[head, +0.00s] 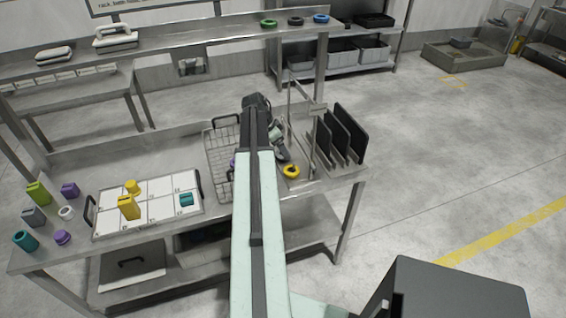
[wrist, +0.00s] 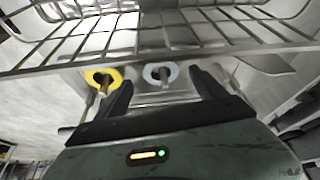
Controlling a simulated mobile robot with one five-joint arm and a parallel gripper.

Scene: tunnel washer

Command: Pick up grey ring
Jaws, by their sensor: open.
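The grey ring (wrist: 160,73) shows in the wrist view, with a small peg or hook through its middle. My gripper (wrist: 160,80) is open, with one dark finger to each side of the grey ring in the picture. I cannot tell whether the fingers touch it or how deep they reach around it. In the head view my arm hides the grey ring, and my gripper (head: 279,143) is partly seen at the right end of the table.
A yellow ring (wrist: 103,78) is close beside my left finger; it also shows in the head view (head: 291,171). The wire basket (head: 224,165) is close by and crosses the top of the wrist view. Upright dark plates (head: 350,132) stand right of my gripper.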

